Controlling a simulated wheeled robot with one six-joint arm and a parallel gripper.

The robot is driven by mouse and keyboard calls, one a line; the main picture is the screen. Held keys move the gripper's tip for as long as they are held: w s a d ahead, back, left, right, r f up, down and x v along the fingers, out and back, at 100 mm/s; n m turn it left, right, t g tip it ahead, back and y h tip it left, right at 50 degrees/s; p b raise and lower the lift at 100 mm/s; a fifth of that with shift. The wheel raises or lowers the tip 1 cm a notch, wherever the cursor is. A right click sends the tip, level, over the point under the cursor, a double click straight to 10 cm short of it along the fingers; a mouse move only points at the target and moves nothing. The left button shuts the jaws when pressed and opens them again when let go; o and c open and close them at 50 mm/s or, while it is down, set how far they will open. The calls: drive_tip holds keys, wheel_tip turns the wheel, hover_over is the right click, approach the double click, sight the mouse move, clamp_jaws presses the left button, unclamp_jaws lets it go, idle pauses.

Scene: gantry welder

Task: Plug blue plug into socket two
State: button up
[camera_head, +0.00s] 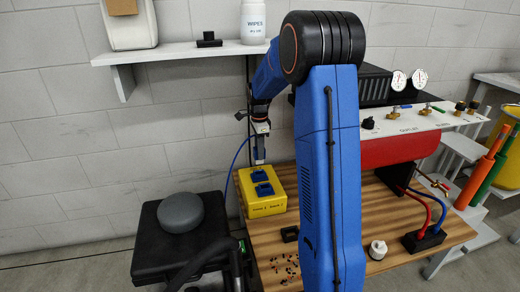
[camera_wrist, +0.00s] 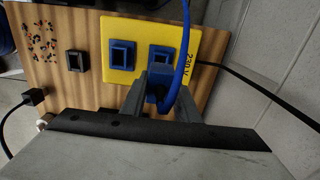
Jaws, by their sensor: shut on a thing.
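A yellow socket box (camera_head: 262,206) stands on the wooden bench, with two blue sockets on top. The wrist view shows the box (camera_wrist: 112,30) with a left socket (camera_wrist: 122,54) and a right socket (camera_wrist: 162,54). Small labels on the box front are too small to read surely. My gripper (camera_head: 260,158) points down above the rear socket. In the wrist view my gripper (camera_wrist: 161,88) is shut on the blue plug (camera_wrist: 158,92), in front of the right socket and partly covering it. The plug's tip is hidden; I cannot tell whether it touches the socket.
A blue cable (camera_wrist: 186,50) runs from the plug past the right socket. A black block (camera_head: 290,234), scattered small bits (camera_head: 285,266) and a white knob-like piece (camera_head: 378,250) lie on the bench. A red cylinder (camera_head: 400,150) stands right; a wall shelf (camera_head: 185,51) is above.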

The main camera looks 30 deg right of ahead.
drive_tip(key=shift+f, duration=1.95)
drive_tip(key=shift+f, duration=1.95)
drive_tip(key=o, duration=1.2)
